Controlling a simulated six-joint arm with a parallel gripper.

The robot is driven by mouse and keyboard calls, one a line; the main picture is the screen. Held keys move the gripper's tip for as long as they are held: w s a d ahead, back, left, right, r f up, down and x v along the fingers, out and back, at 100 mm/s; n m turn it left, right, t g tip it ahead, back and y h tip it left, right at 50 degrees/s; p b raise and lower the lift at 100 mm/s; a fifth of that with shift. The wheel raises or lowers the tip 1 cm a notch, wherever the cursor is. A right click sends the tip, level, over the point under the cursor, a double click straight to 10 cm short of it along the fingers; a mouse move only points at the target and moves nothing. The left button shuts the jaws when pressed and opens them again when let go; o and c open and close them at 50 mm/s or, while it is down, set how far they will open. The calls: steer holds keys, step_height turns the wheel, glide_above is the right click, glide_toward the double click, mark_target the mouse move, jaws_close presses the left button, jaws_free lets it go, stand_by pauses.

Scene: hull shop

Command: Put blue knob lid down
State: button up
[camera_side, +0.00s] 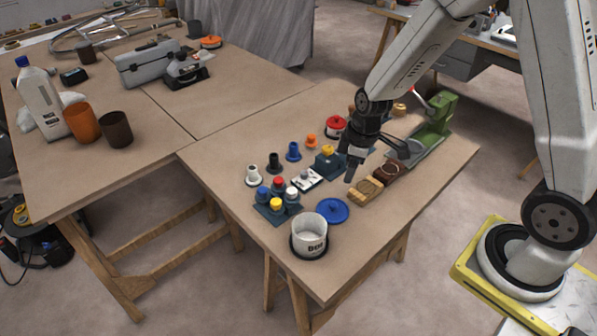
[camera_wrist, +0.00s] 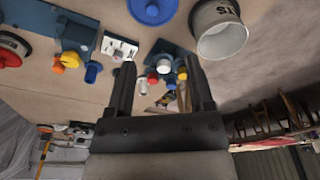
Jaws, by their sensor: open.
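The blue knob lid (camera_side: 332,211) lies flat on the table, knob up, just right of and behind a white pot (camera_side: 309,236) with dark lettering. The pot's open top is uncovered. My gripper (camera_side: 350,172) is open and empty, above the table behind the lid and apart from it. In the wrist view my open gripper (camera_wrist: 160,82) has nothing between its fingers. The lid (camera_wrist: 152,8) shows at that view's top edge, partly cut off, with the pot (camera_wrist: 219,32) to its right.
A blue block with coloured knobs (camera_side: 277,213) stands left of the pot. Several small pegs, a white switch plate (camera_side: 304,180), wooden blocks (camera_side: 367,191) and a red-lidded pot (camera_side: 336,125) fill the middle. A green machine (camera_side: 436,118) stands at the right.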

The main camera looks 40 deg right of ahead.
steer(key=s+a+r+m+t+h, duration=0.1)
steer(key=s+a+r+m, duration=0.1)
steer(key=s+r+m, duration=0.4)
steer(key=shift+s+a+r+m, duration=0.3)
steer(key=shift+s+m, duration=0.3)
steer(key=shift+s, duration=0.95)
